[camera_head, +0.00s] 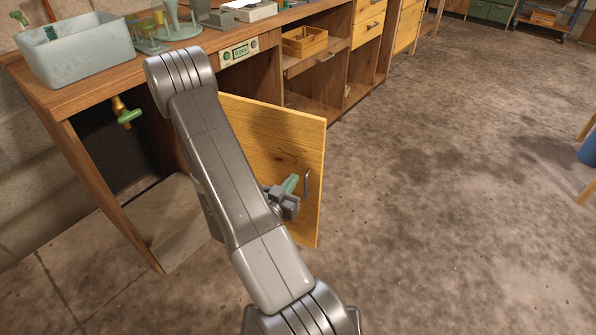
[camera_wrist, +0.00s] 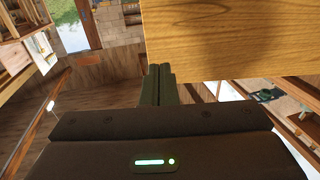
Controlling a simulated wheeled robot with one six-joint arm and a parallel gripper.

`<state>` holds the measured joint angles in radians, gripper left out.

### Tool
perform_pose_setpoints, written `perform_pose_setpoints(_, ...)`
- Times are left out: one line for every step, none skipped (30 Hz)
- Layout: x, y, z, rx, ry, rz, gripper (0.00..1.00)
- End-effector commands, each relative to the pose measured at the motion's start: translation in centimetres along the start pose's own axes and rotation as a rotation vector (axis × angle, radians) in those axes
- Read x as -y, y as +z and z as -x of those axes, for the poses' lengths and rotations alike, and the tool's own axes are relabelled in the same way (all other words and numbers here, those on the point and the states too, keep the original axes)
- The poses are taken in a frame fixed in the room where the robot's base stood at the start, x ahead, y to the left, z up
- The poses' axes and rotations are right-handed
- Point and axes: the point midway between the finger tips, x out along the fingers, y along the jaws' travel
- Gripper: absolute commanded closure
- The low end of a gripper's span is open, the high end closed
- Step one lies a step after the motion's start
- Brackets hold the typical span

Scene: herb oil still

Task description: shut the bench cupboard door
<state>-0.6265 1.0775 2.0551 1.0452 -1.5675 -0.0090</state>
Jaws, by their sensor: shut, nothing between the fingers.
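The yellow wooden cupboard door (camera_head: 275,138) stands swung open, out from the bench front over the floor. A thin metal handle (camera_head: 306,184) shows near its outer edge. My gripper (camera_head: 292,183) is shut and empty in front of the door face, close to the handle; I cannot tell whether it touches. In the wrist view my shut fingers (camera_wrist: 158,84) point toward the door's edge, and the door (camera_wrist: 225,40) fills the upper right. My arm hides the hinge side of the door and part of the cupboard opening.
The wooden bench (camera_head: 110,65) holds a grey basin (camera_head: 78,52) and green stands. A green-handled tap (camera_head: 127,115) sits beneath the bench top at left.

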Motion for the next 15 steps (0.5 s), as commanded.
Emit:
perform_pose_setpoints(-0.1,0.0,-0.8,-0.001,0.004,-0.003,1.0)
perform_pose_setpoints(-0.1,0.0,-1.2,-0.001,0.005,-0.003,1.0)
perform_pose_setpoints(-0.1,0.0,-1.9,-0.001,0.005,-0.004,1.0)
perform_pose_setpoints(-0.2,0.0,-2.5,-0.001,0.005,-0.003,1.0)
perform_pose_setpoints(-0.1,0.0,-3.0,-0.001,0.005,-0.004,1.0)
perform_pose_setpoints(-0.2,0.0,-3.8,-0.001,0.005,-0.004,1.0)
perform_pose_setpoints(-0.2,0.0,-4.3,-0.001,0.005,-0.004,1.0)
perform_pose_setpoints(-0.1,0.0,-4.9,-0.001,0.005,-0.004,1.0)
perform_pose_setpoints(-0.1,0.0,-5.7,-0.002,0.005,-0.005,1.0)
perform_pose_setpoints(-0.2,-0.1,-6.3,-0.001,0.005,-0.005,1.0)
perform_pose_setpoints(-0.2,-0.1,-6.9,-0.001,0.005,-0.004,1.0)
perform_pose_setpoints(-0.1,0.0,-7.7,-0.002,0.004,-0.004,1.0)
perform_pose_setpoints(-0.2,0.0,-8.3,-0.001,0.005,-0.004,1.0)
perform_pose_setpoints(-0.1,0.0,-8.8,-0.001,0.003,-0.004,1.0)
perform_pose_setpoints(-0.2,0.0,-9.6,-0.002,0.004,-0.003,1.0)
